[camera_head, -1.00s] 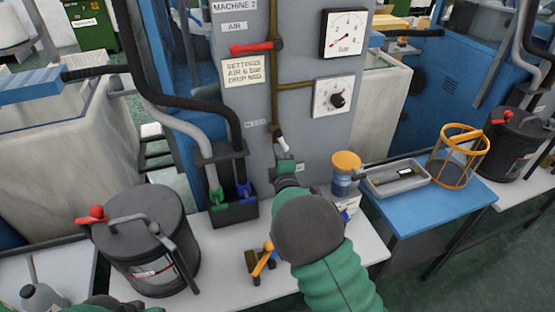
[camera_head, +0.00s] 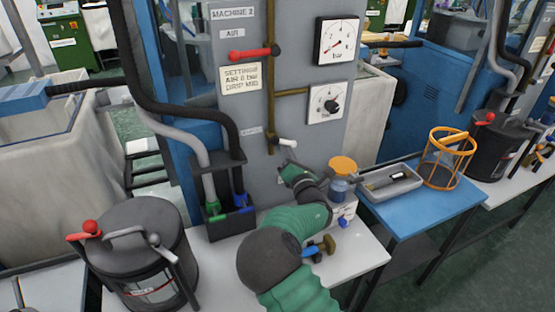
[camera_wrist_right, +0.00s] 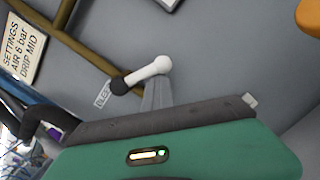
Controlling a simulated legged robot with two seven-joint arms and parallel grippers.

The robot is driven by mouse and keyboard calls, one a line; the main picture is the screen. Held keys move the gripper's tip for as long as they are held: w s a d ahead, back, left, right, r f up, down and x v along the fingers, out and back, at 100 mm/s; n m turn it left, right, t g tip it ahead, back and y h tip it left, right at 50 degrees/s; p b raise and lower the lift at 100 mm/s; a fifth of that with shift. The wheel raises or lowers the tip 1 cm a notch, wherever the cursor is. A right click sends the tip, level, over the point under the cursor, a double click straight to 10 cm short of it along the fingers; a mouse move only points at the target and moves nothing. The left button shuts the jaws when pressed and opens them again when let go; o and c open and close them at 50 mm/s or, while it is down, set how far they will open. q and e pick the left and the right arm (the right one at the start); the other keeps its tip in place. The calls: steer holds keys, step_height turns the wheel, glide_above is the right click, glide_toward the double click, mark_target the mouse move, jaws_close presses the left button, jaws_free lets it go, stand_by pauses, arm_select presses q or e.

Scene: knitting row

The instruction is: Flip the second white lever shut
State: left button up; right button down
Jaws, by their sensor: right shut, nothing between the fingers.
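The white lever (camera_head: 287,142) sits on the brown pipe of the grey machine panel, below the red lever (camera_head: 254,51). It points right, roughly square to the pipe. In the right wrist view the white lever (camera_wrist_right: 148,73) has a dark hub and a round white end. My right gripper (camera_head: 289,167) is shut and empty, just below the lever. In the wrist view its grey fingers (camera_wrist_right: 157,93) reach close to the lever's underside; I cannot tell if they touch. No other white lever is clear. My left gripper is out of view.
A jar with an orange lid (camera_head: 342,165) stands close right of my right gripper. A black holder (camera_head: 230,222) with hoses stands left. A dark lidded pot (camera_head: 140,255) is at front left. A grey tray (camera_head: 390,180) lies on the blue table.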

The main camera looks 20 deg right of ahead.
mark_target(294, 144)
steer(key=shift+d+r+n, duration=0.3)
steer(key=shift+d+n, duration=0.1)
steer(key=shift+n, duration=0.6)
steer(key=shift+d+r+n+y+b, duration=0.2)
steer(key=shift+d+n+y+b, duration=0.2)
steer(key=shift+d+n, duration=0.3)
steer(key=shift+d+r, duration=0.1)
steer(key=shift+d, duration=0.05)
steer(key=shift+r, duration=0.25)
steer(key=shift+a+r, duration=0.2)
steer(key=shift+a, duration=0.2)
steer(key=shift+d, duration=0.3)
steer(key=shift+f, duration=0.15)
